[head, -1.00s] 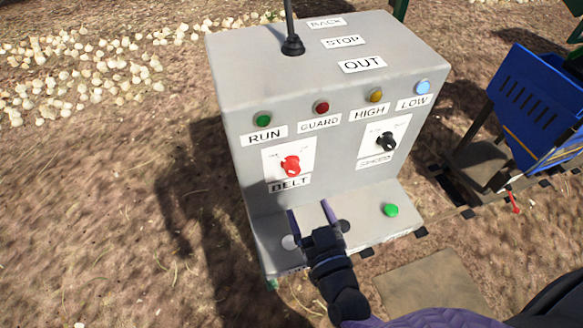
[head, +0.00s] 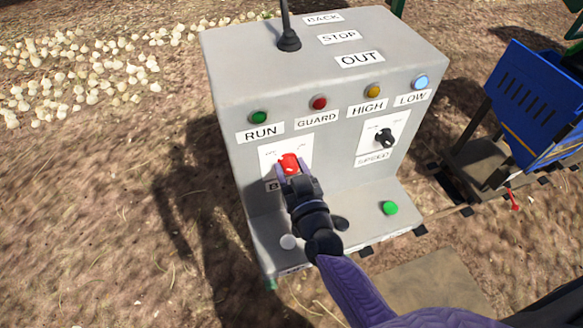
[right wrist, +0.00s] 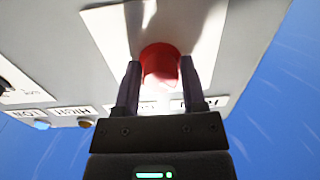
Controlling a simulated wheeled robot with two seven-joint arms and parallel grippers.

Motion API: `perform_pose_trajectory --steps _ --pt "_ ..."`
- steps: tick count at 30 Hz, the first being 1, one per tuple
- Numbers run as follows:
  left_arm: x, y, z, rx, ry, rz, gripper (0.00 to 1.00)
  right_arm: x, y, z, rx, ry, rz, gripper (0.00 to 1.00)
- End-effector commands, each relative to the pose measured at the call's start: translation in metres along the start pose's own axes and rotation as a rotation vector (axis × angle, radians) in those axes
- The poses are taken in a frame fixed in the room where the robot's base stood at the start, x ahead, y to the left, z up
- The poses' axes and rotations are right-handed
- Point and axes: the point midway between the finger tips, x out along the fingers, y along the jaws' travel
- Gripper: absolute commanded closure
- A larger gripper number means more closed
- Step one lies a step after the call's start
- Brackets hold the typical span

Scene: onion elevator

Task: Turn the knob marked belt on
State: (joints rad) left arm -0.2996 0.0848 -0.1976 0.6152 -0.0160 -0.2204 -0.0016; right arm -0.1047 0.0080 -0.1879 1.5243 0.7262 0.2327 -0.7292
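The red belt knob (head: 289,163) is on a white plate on the front of the grey control box (head: 235,165). My right gripper (head: 290,170) is at the knob, covering most of the BELT label. In the right wrist view the red knob (right wrist: 160,65) lies between the two fingers of my right gripper (right wrist: 160,80), which stand apart. My left gripper is in neither view.
The black speed knob (head: 385,138) is to the right, under a row of coloured lamps. A black lever (head: 288,38) stands on top. A blue cart (head: 530,105) is at right.

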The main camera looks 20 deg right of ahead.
Motion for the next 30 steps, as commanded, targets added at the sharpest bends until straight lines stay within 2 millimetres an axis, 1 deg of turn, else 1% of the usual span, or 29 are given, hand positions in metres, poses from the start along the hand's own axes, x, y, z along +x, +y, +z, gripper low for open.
perform_pose_trajectory --steps 1,2,3,5,6,7,14,19,23,30 --pt "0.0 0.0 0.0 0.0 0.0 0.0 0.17 -0.0001 0.0 0.0 0.0 0.0 0.0 0.59" --pt "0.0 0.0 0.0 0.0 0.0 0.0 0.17 -0.0001 0.0 0.0001 0.0 0.0 0.0 0.66" --pt "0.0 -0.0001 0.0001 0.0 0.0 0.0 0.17 -0.0001 0.0 0.0001 0.0 0.0 0.0 0.74" --pt "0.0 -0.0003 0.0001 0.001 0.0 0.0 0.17 -0.0002 0.0001 0.0001 0.0 0.0 0.0 0.87" --pt "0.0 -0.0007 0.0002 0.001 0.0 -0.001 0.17 -0.0002 0.0001 0.0001 0.0 0.0 0.0 0.95" --pt "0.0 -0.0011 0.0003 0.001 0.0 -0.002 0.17 -0.0002 0.0001 0.0001 0.0 0.0 0.0 1.0" --pt "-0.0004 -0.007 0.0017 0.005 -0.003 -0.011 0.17 -0.0002 0.0001 0.0001 0.01 0.0 0.0 1.0" --pt "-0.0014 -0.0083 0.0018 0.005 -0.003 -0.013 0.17 -0.0002 -0.0001 0.0 0.063 -0.001 0.0 1.0" --pt "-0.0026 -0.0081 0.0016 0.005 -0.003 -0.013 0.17 -0.0002 -0.0004 -0.0001 0.146 -0.001 -0.001 1.0" --pt "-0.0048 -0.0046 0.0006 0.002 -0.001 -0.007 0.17 -0.0001 -0.0008 -0.0005 0.362 0.0 -0.001 1.0"
